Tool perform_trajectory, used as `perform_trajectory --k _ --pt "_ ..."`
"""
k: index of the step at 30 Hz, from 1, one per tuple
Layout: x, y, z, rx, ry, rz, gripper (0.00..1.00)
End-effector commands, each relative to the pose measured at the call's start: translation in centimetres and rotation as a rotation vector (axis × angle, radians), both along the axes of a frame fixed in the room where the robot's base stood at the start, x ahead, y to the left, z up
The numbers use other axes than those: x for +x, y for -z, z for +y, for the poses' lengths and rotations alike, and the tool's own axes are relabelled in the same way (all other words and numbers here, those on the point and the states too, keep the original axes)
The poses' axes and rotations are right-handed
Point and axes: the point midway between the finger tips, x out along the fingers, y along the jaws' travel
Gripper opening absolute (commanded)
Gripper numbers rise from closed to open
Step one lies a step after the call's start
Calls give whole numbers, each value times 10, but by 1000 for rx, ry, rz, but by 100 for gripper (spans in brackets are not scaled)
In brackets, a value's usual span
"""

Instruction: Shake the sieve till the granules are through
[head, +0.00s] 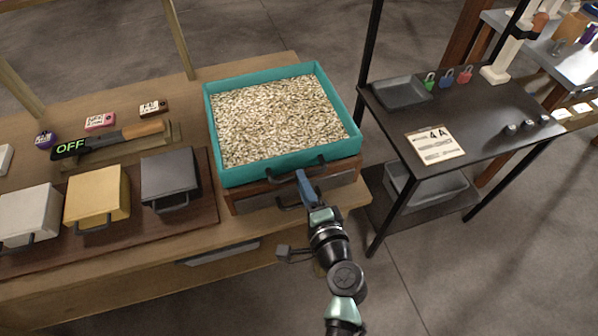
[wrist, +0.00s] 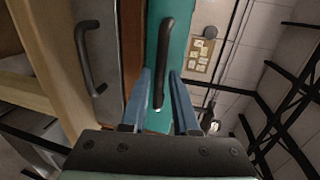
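The sieve (head: 214,130) is a square teal tray filled with pale granules (head: 280,115) in the head view. A dark bar handle (head: 280,173) runs along its near wall. It sits on a wooden box with a grey drawer front (head: 325,184). My gripper (head: 301,175) is at the near wall, by the handle's right part. In the wrist view my gripper (wrist: 161,73) has two blue fingers apart, with the handle (wrist: 164,50) lined up between them and a visible gap. I cannot tell whether they touch it. Whatever lies under the granules is hidden.
White, yellow and dark grey lidded boxes (head: 97,195) stand left of the sieve. A dark table (head: 480,130) with a tray, padlocks and a 4A card stands right. A drawer handle (wrist: 85,60) is close by.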

Motion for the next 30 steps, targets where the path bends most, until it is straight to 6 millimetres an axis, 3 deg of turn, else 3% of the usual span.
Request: perform_trajectory --k 6,18,23,30 --pt "23 4 8 1 -1 -1 28" --pt "28 6 9 0 0 -1 28" --pt "28 6 9 -1 0 -1 1" --pt "28 6 9 -1 0 -1 0"
